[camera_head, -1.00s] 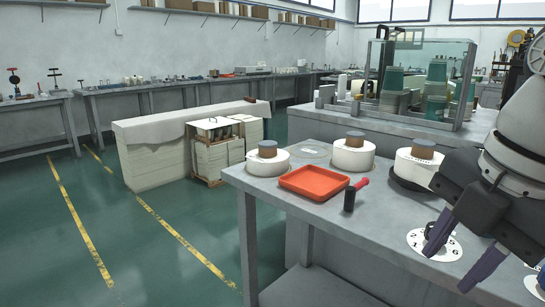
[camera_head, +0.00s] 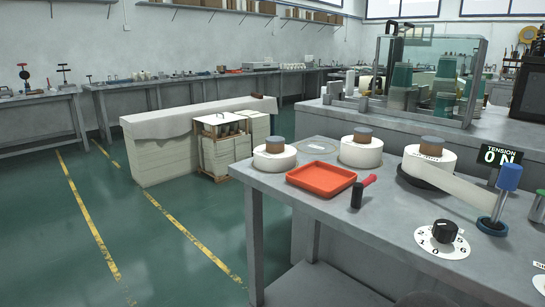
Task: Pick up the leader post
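A post with a blue cylindrical top (camera_head: 509,177), which looks like the leader post, stands on a dark blue round base at the right of the grey table. It leans slightly to the right in the picture. A pale strip (camera_head: 463,188) runs from the right white roll (camera_head: 428,165) to the post.
A black dial knob (camera_head: 444,231) on a numbered plate is in front of the strip. An orange tray (camera_head: 321,179) and a red-handled mallet (camera_head: 358,194) lie to the left. Two more rolls (camera_head: 275,160) (camera_head: 361,152) stand behind.

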